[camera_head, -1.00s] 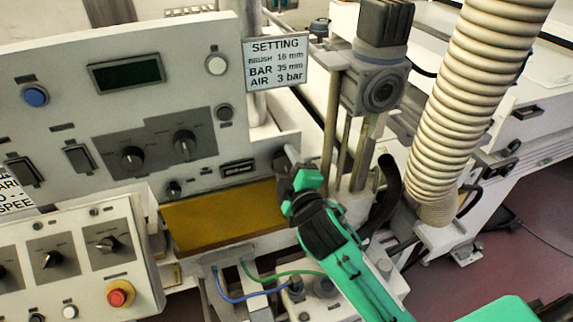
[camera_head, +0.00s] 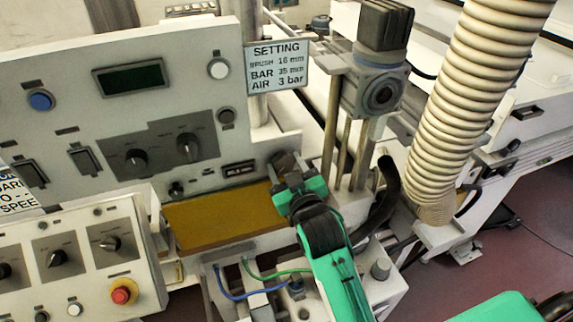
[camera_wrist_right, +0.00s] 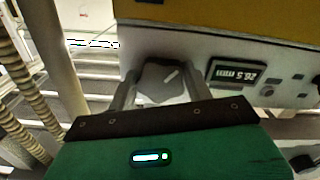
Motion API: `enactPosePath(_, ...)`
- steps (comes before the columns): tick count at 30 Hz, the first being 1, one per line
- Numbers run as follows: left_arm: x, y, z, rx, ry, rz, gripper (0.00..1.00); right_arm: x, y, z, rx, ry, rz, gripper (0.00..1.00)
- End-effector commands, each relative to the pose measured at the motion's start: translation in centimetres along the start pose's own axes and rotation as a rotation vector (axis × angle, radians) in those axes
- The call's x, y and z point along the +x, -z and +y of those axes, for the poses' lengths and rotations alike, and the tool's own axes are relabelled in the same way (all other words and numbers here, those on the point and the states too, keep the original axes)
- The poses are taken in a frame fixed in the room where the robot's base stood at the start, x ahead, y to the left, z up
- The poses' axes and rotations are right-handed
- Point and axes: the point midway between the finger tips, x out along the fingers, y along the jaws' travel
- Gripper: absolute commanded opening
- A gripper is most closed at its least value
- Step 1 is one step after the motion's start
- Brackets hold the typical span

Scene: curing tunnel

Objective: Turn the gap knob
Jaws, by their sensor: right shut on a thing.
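A small digital display (camera_wrist_right: 237,74) beside the knob shows a millimetre reading, upside down in the wrist view and hard to read surely. My left gripper is not in view.
A sign (camera_head: 276,67) gives BRUSH 16 mm, BAR 35 mm, AIR 3 bar. Other knobs (camera_head: 189,147) sit on the panel to the left. A control box with a red button (camera_head: 123,292) is at lower left. A ribbed hose (camera_head: 470,90) and posts stand to the right.

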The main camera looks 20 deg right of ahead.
Motion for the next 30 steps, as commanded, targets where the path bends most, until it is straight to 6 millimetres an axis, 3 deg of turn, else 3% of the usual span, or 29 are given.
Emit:
enactPosePath(12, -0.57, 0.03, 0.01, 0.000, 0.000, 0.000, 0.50, -0.03, -0.20, -0.17, 0.182, 0.001, -0.006, 0.28)
enactPosePath(28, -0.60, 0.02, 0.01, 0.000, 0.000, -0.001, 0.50, -0.02, -0.24, -0.21, 0.204, 0.002, -0.005, 0.28)
enactPosePath(29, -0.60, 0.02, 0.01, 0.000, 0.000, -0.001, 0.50, -0.02, -0.24, -0.21, 0.204, 0.002, -0.006, 0.53)
enactPosePath(30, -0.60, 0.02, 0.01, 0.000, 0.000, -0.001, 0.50, -0.02, -0.24, -0.21, 0.204, 0.002, -0.006, 0.61)
